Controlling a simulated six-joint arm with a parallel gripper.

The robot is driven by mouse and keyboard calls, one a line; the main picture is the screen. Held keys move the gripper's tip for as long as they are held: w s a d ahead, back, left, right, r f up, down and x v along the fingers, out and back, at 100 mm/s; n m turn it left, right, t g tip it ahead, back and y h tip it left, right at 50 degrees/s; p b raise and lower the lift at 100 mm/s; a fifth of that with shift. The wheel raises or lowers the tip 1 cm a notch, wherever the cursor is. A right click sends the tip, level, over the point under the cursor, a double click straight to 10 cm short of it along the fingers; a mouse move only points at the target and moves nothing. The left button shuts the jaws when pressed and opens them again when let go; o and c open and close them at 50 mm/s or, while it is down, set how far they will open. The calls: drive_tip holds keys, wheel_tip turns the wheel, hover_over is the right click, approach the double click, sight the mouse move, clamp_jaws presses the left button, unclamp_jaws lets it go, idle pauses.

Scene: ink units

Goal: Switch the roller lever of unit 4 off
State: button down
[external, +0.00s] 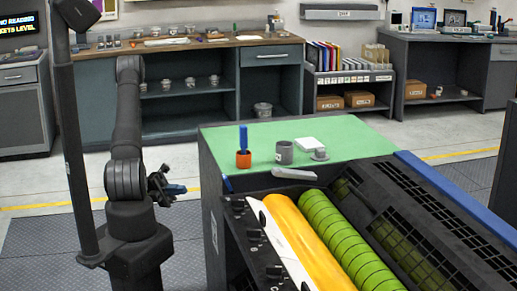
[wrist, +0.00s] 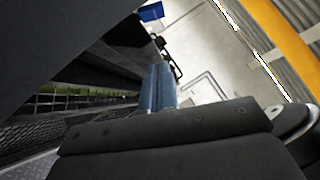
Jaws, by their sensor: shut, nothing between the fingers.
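The ink unit machine (external: 232,262) stands right of my arm, with a yellow roller (external: 298,238) and a green roller (external: 345,240) in its open top. Several small black levers or knobs (external: 254,233) line the dark side panel left of the yellow roller. No unit numbers are legible, so I cannot tell which lever belongs to unit 4 or how it is set. My gripper (external: 178,189) is shut and empty, left of the machine and apart from it. Its blue fingers lie together in the wrist view (wrist: 158,88). No lever is clearly visible there.
The machine's green top (external: 225,140) holds an orange cup (external: 243,160) with a blue-handled tool, a grey mug (external: 284,152) and a small dish. A black slatted guard (external: 440,215) rises right of the rollers. Clear floor lies between my arm and the back workbench (external: 200,48).

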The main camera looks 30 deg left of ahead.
drive_tip(key=w+x, duration=0.2)
drive_tip(key=x, duration=1)
drive_tip(key=shift+w+r, duration=0.35)
drive_tip(key=shift+r, duration=0.1)
drive_tip(key=shift+d, duration=0.1)
drive_tip(key=shift+r, duration=0.1)
idle(0.3)
drive_tip(key=shift+w+d+r+n+y, duration=0.4)
drive_tip(key=shift+w+d+n+y, duration=0.1)
drive_tip(key=shift+n, duration=0.2)
drive_tip(key=shift+s+a, duration=0.1)
drive_tip(key=shift+a, duration=0.05)
drive_tip(key=s+a+f, duration=0.2)
drive_tip(key=a+f, duration=0.1)
drive_tip(key=a, duration=0.9)
drive_tip(key=shift+s, duration=0.2)
idle(0.4)
drive_tip(key=shift+a, duration=0.2)
